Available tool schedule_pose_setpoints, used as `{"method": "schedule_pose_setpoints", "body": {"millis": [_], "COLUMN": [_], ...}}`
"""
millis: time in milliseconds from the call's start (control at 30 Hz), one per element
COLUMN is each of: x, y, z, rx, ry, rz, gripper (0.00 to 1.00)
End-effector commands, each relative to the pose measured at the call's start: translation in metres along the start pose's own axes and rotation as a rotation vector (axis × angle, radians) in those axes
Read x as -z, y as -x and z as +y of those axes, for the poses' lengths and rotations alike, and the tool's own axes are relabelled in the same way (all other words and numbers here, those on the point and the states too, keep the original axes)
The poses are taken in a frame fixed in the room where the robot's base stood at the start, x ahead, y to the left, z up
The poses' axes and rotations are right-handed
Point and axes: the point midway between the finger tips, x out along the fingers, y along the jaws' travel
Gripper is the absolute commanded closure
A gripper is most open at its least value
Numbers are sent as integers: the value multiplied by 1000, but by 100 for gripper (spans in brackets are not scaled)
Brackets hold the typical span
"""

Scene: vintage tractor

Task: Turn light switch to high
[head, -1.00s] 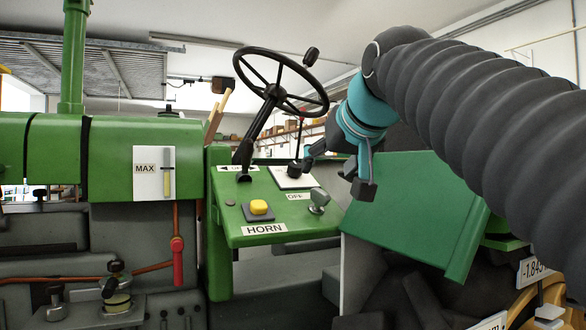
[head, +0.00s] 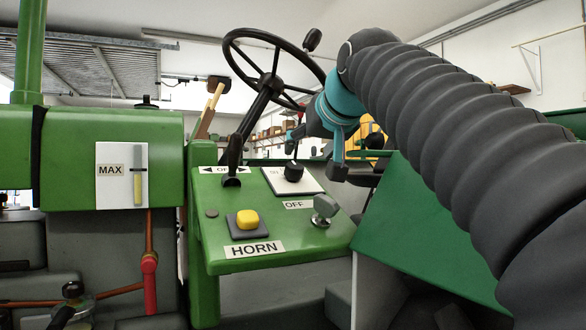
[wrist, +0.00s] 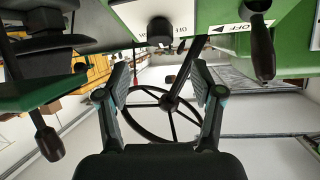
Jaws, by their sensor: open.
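The green dash panel (head: 285,240) carries a black knob (head: 292,172) on a white plate (head: 315,186). I take this knob for the light switch. The plate's print is too small to read surely, with an OFF label (head: 299,204) below it. My gripper (head: 316,154) is open and empty, above and right of the knob in the head view, apart from it. In the wrist view the open fingers (wrist: 160,80) have nothing between them but the background steering wheel. The knob (wrist: 160,31) shows upside down above the fingertips there. Its exact pointing is unclear.
A black lever (head: 233,160) stands left of the knob. A grey key-like knob (head: 324,208) and a yellow HORN button (head: 247,219) sit nearer. The steering wheel (head: 270,85) rises behind. A green fender (head: 415,235) lies to the right, under my arm.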

Motion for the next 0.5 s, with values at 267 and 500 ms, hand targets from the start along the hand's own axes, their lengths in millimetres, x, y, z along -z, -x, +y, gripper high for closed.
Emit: {"method": "schedule_pose_setpoints", "body": {"millis": [267, 500], "x": [-1, 0], "y": [-55, -88], "z": [0, -1], "rx": [1, 2], "ry": [0, 0], "rz": [-3, -2], "gripper": [33, 33]}}
